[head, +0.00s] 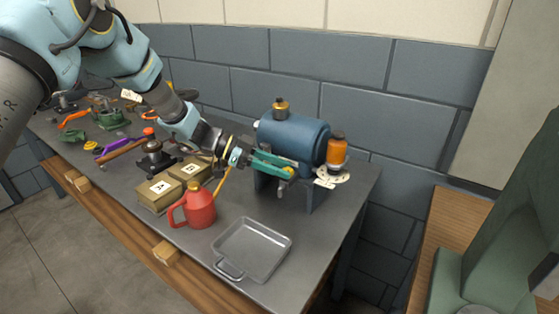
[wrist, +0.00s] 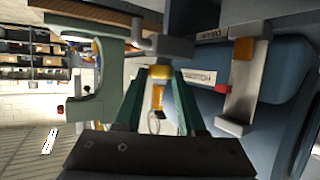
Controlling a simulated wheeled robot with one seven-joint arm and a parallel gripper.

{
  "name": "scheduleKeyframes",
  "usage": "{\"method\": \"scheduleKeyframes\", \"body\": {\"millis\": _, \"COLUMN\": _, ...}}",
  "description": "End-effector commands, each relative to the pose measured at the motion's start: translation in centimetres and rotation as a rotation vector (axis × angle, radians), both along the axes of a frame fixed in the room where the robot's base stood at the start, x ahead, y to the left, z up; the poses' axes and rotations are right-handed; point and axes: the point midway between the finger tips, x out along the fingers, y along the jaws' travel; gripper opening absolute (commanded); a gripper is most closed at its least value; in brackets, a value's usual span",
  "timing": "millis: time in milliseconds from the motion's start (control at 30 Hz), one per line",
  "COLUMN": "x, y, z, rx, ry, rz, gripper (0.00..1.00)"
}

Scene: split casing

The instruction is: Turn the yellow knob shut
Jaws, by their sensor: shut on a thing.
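My gripper (wrist: 161,82) reaches the front of a blue tank (head: 300,136) on dark supports. How far the knob is turned cannot be told.
An orange-and-black jar (head: 337,150) stands at the tank's right end, and a brass cap (head: 281,106) tops the tank. A red oil can (head: 199,208), boxes (head: 160,194) and a grey tray (head: 253,250) lie nearby on the bench.

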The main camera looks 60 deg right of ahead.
Motion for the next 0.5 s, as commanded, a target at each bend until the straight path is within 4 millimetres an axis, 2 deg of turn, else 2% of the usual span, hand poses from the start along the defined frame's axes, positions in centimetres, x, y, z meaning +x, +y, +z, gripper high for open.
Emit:
{"method": "scheduleKeyframes", "body": {"millis": 233, "x": 0.06, "y": -0.25, "z": -0.02, "rx": -0.002, "ry": 0.0, "rz": -0.112, "gripper": 0.0}}
{"method": "scheduleKeyframes", "body": {"millis": 500, "x": 0.08, "y": -0.31, "z": 0.0, "rx": -0.001, "ry": 0.001, "rz": -0.155, "gripper": 0.0}}
